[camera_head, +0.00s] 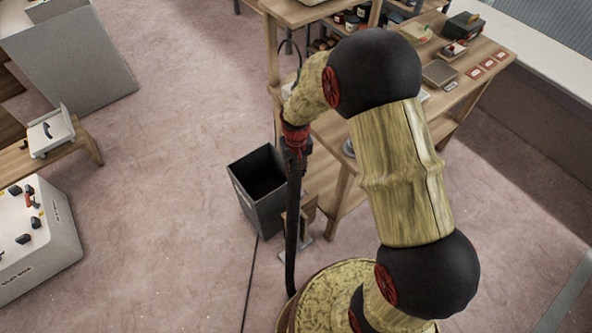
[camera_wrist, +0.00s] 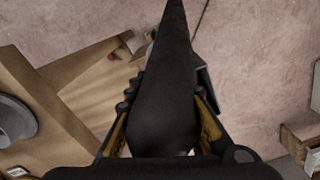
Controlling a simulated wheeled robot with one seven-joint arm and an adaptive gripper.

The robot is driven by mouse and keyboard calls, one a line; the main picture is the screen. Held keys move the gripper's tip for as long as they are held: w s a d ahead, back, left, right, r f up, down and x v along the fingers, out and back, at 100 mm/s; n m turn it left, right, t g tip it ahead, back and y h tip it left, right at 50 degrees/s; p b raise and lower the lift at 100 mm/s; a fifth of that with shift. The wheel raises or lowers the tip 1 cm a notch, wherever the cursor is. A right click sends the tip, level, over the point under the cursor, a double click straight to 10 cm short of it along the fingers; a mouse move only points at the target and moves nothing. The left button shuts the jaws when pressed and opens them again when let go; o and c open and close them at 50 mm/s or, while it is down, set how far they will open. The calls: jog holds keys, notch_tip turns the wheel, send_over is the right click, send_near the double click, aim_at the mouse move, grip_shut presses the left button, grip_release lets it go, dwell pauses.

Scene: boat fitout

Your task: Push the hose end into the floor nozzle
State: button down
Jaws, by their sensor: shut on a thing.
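My gripper (camera_head: 296,146) points down beside the workbench. It is shut on a long black tube, which looks like the hose (camera_head: 291,225). The tube hangs nearly upright from the jaws, and its lower part reaches down beside my base. In the wrist view the hose (camera_wrist: 165,90) fills the middle between the two fingers of my gripper (camera_wrist: 166,104) and narrows away from the camera. I cannot make out the floor nozzle for certain in either view. My arm and the hose cover part of the floor and bench.
A dark open bin (camera_head: 256,190) stands on the floor just left of the hose. A thin dark cord (camera_head: 249,285) runs along the floor. The wooden workbench (camera_head: 480,62) is behind my arm. A white box (camera_head: 35,250) stands at the left. Floor between is clear.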

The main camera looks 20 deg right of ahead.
aim_at(296, 184)
jog(key=shift+f+b, duration=0.95)
jog(key=shift+f, duration=0.55)
jog(key=shift+f+b, duration=0.75)
jog(key=shift+f, duration=1.3)
dwell(1.0)
jog(key=shift+f, duration=0.15)
jog(key=shift+s+f, duration=0.2)
jog(key=shift+f, duration=0.1)
jog(key=c, duration=2)
grip_release()
jog(key=shift+s, duration=0.1)
jog(key=shift+o, duration=0.9)
jog(key=o, duration=0.4)
jog(key=shift+w, duration=0.2)
jog(key=shift+c, duration=0.2)
